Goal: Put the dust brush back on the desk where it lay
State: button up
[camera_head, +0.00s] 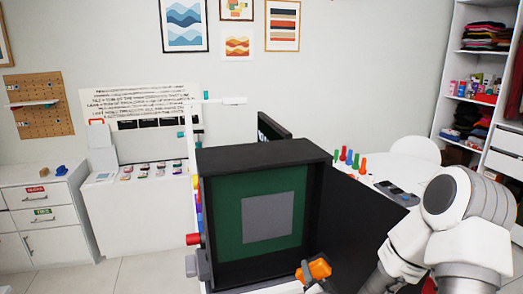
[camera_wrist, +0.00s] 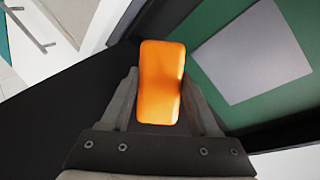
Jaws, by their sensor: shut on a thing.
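My gripper (camera_wrist: 158,90) is shut on an orange, rounded block-like thing in the wrist view, which I take to be the dust brush (camera_wrist: 160,65). No bristles show. It also appears at the bottom of the head view as an orange piece (camera_head: 316,269), in front of the lower right of a black open-fronted box. A white desk-like surface (camera_head: 352,172) stands behind the box to the right. Another white surface (camera_head: 130,183) with several small items stands at left. I cannot tell on which the brush lay.
The black box (camera_head: 262,153) has a green back panel with a grey square and fills the middle. A dark panel (camera_head: 350,235) extends right of it. Several coloured bottle-like items stand behind. White shelves (camera_head: 465,60) stand at right; a white drawer unit (camera_head: 35,205) stands at left.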

jog(key=shift+f, duration=0.15)
jog(key=f, duration=0.2)
jog(key=s+f, duration=0.1)
jog(key=f, duration=0.1)
jog(key=shift+s+d, duration=0.15)
jog(key=shift+s, duration=0.05)
